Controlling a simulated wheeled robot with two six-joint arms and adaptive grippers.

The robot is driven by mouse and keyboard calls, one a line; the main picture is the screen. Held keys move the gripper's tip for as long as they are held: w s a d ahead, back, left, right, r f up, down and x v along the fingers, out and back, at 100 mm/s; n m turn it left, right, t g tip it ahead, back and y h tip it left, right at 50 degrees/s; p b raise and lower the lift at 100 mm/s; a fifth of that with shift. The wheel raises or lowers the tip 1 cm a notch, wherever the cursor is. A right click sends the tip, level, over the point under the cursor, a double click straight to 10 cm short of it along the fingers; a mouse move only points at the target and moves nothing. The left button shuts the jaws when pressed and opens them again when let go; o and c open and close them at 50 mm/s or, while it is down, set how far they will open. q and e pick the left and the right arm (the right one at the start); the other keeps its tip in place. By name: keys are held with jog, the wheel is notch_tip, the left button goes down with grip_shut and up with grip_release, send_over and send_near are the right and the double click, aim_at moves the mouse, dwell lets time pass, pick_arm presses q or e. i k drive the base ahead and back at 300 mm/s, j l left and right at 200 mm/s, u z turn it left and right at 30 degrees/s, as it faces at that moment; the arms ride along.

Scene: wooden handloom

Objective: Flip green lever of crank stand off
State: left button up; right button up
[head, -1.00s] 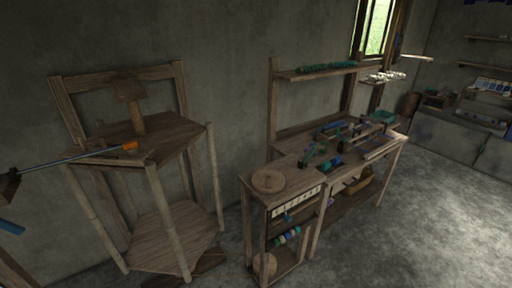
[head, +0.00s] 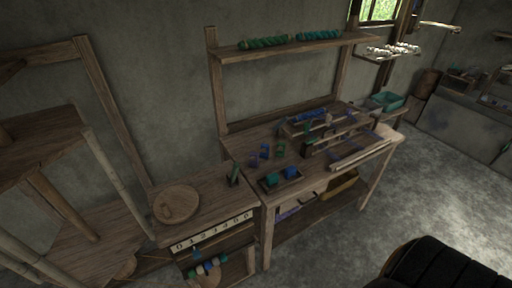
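A small upright green piece (head: 234,174) stands on the wooden workbench (head: 205,222), near the back edge and right of a round wooden disc (head: 176,204). It looks like a lever, but it is too small to tell its on or off position. I cannot tell for sure which piece is the crank stand. Neither of my grippers shows in the head view.
A tray with green and blue blocks (head: 280,181) sits at the bench's front edge. A wooden frame (head: 318,130) stands farther back. A tall wooden stand (head: 105,165) is at the left. A dark ribbed shape (head: 440,265) fills the lower right. Floor right of the bench is clear.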

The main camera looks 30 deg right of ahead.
aim_at(235, 170)
jog(key=l+u, duration=0.2)
jog(key=l, duration=0.85)
jog(key=l+u, duration=0.25)
jog(key=l, duration=0.8)
jog(key=k+z, duration=0.2)
jog(key=z, duration=0.25)
